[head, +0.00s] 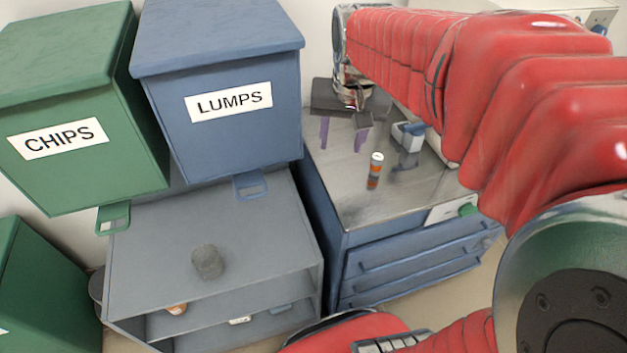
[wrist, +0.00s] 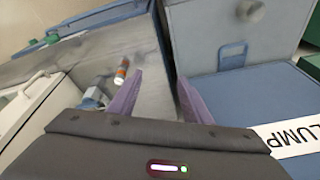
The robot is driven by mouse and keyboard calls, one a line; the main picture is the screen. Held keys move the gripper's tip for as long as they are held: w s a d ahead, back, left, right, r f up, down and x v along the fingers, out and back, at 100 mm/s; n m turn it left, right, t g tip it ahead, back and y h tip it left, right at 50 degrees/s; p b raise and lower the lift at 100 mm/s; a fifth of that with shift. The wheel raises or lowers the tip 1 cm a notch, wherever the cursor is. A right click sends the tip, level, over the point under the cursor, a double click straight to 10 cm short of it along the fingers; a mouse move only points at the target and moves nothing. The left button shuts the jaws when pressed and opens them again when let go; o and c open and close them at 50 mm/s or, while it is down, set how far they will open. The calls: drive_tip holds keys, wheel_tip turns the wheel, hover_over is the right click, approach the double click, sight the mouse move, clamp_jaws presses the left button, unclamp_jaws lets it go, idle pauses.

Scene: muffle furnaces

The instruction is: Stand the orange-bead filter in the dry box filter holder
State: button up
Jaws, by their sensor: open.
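The small upright cylinder with orange and white bands (head: 376,164), which looks like the orange-bead filter, stands on the metal top of the blue drawer cabinet. It also shows in the wrist view (wrist: 121,72), left of my fingers. My gripper (head: 342,142) is open and empty, with its purple fingers pointing down over the back left of that top, apart from the cylinder. In the wrist view my gripper (wrist: 160,82) has a clear gap between its fingers. I cannot make out the dry box filter holder for certain.
A small white and blue-grey item (head: 409,136) stands behind the cylinder to its right. The blue LUMPS bin (head: 222,135) and green CHIPS bin (head: 85,165) are left. The cabinet top's front (head: 350,213) is clear.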

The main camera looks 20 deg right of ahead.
drive_tip(key=s+a+n+t, duration=0.2)
drive_tip(key=s+a+n, duration=0.3)
drive_tip(key=s+a, duration=0.4)
drive_tip(key=s, duration=0.3)
drive_tip(key=shift+s+a+f+t+y, duration=0.15)
drive_tip(key=shift+s+f+t+y, duration=0.15)
drive_tip(key=shift+s+f, duration=0.05)
drive_tip(key=shift+o, duration=0.3)
drive_tip(key=shift+w, duration=0.1)
